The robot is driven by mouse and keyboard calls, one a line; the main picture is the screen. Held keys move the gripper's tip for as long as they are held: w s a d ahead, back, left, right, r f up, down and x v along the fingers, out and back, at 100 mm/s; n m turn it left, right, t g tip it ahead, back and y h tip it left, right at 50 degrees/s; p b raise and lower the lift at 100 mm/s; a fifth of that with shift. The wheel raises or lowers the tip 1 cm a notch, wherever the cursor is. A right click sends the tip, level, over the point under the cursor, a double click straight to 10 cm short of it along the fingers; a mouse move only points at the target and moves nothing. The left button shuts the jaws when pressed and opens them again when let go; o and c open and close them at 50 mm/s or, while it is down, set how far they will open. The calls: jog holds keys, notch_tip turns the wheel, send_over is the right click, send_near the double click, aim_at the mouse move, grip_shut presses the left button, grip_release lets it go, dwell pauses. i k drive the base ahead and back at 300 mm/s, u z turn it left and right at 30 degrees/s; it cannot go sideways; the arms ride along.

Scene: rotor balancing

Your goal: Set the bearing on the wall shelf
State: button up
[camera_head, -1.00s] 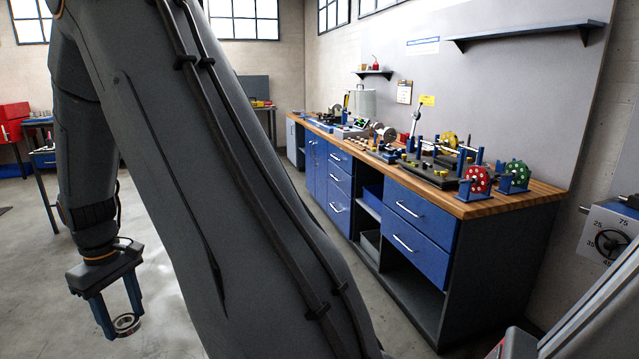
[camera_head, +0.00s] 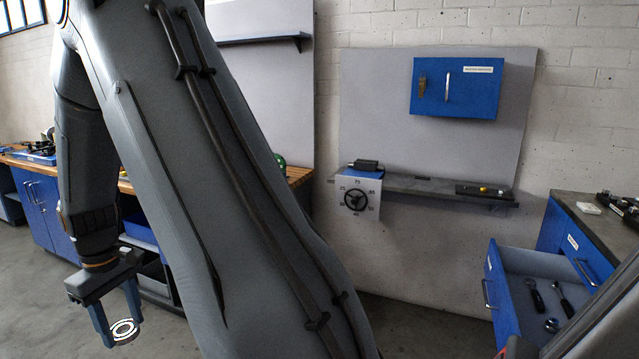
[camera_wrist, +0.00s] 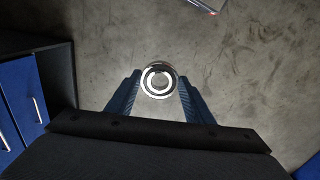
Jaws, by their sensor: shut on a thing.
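The bearing (camera_head: 124,329), a shiny metal ring, is held between the two blue fingers of my gripper (camera_head: 121,332) at lower left, above the floor. In the wrist view, the bearing (camera_wrist: 158,79) sits at the fingertips with its round face towards the camera. A dark grey wall shelf (camera_head: 430,187) runs below a blue wall cabinet, at centre right. A second shelf (camera_head: 262,39) is higher on the wall at upper centre, partly hidden by my arm. My gripper is well away from both shelves.
A white dial box (camera_head: 358,198) hangs at the grey shelf's left end. A small dark block with a yellow part (camera_head: 484,192) lies at its right end. Its middle looks mostly clear. An open blue drawer (camera_head: 505,300) with tools juts out at right. My arm hides much of the centre.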

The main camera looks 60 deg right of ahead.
aim_at(426, 188)
jog(key=z, duration=2.15)
jog(key=i, duration=1.65)
jog(key=u, duration=0.05)
